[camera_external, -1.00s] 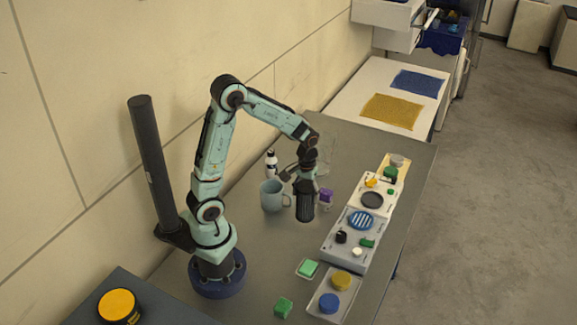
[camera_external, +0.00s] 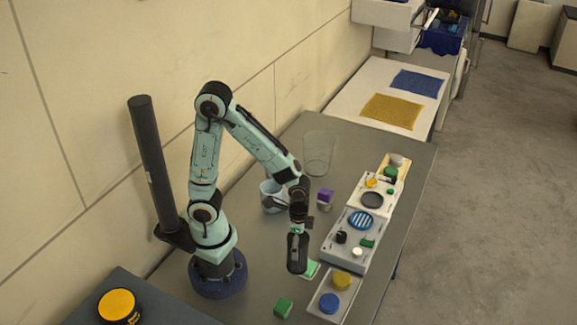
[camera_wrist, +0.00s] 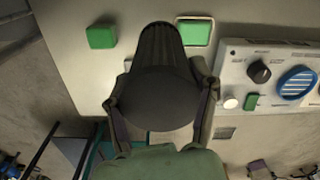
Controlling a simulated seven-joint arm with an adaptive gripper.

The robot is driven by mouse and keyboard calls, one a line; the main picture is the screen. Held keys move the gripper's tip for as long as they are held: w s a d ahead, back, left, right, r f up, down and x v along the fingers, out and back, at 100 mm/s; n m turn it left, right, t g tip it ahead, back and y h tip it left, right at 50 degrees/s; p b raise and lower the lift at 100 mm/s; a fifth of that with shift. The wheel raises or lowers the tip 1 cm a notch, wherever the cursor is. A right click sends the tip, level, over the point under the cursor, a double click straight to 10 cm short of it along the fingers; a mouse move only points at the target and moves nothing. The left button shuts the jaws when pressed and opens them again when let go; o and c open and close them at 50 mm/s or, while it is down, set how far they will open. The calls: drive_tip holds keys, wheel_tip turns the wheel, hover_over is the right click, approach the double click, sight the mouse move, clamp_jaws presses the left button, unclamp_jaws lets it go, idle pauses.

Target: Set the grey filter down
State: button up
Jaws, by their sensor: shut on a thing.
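The grey filter (camera_wrist: 158,88) is a dark cylinder with a ribbed side. In the wrist view its flat round end faces the camera, between the two fingers. My gripper (camera_wrist: 160,106) is shut on it. In the external view my gripper (camera_external: 298,238) points down over the front part of the bench, just left of the green pad. The filter there is a dark shape (camera_external: 297,264) at the fingers, partly covered by them. I cannot tell how far its lower end is from the bench top.
A green block (camera_external: 284,307), a green pad (camera_external: 313,267) and a tray with yellow and blue discs (camera_external: 322,314) lie nearby. A grey control panel (camera_external: 340,259) stands to the right. A mug (camera_external: 268,198), a purple block (camera_external: 325,194) and a clear glass (camera_external: 320,150) stand farther back.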

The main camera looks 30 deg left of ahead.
sight(296, 273)
drive_tip(key=shift+s+d+r+m, duration=0.1)
drive_tip(key=shift+s+d+m, duration=0.2)
drive_tip(key=shift+s, duration=0.45)
drive_tip(key=shift+s+f, duration=0.25)
wheel_tip(296, 273, down, 8)
drive_tip(key=shift+d+r, duration=0.1)
drive_tip(key=shift+r, duration=0.15)
drive_tip(key=shift+f, duration=0.1)
drive_tip(key=o, duration=1.2)
drive_tip(key=shift+o, duration=0.2)
wheel_tip(296, 273, up, 12)
drive_tip(key=shift+r, duration=0.15)
